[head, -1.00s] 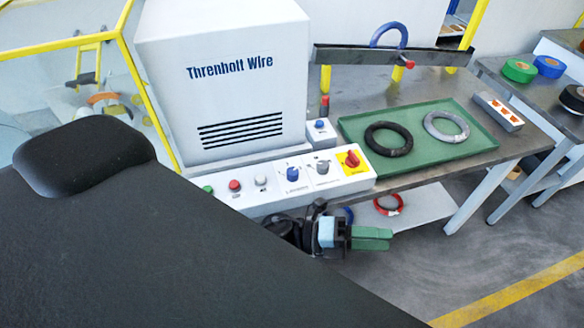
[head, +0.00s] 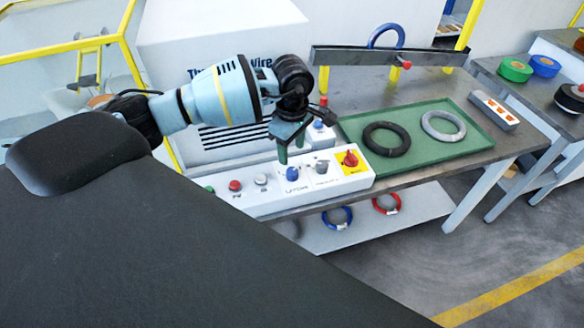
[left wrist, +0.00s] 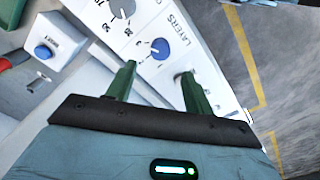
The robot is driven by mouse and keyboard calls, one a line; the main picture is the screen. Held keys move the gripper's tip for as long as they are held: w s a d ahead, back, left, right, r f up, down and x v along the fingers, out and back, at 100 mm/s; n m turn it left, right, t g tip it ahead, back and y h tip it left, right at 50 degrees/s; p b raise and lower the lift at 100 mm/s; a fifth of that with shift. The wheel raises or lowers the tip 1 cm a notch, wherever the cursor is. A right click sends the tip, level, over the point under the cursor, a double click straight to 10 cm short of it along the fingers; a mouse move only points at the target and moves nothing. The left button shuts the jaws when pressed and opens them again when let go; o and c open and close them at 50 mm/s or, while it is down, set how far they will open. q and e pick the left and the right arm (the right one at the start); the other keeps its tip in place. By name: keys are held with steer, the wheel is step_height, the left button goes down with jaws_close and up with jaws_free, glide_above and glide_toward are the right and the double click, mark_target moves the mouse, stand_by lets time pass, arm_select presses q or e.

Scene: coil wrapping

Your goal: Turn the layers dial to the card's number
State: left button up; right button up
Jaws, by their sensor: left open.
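The layers dial (head: 292,174) is a blue knob on the white control panel (head: 240,207). It also shows in the left wrist view (left wrist: 160,48), beside the printed word LAYERS. My left gripper (head: 291,155) is open, its green fingers pointing down just above the dial. In the left wrist view the gripper (left wrist: 158,70) has its fingers apart, with the dial appearing between and beyond the tips. I see no contact with the knob. The dial's setting is too small to read, and I cannot make out a card with a number.
A grey knob (head: 321,167) and a red switch on yellow (head: 350,158) sit right of the dial; red and white buttons sit left. A green tray (head: 468,156) holds a black coil (head: 387,139) and a grey coil (head: 445,125). The white machine (head: 180,50) stands behind.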

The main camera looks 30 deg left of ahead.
mark_target(292, 171)
arm_select(q)
steer(key=shift+d+f, duration=0.1)
steer(key=shift+f, duration=3.85)
steer(key=c, duration=1)
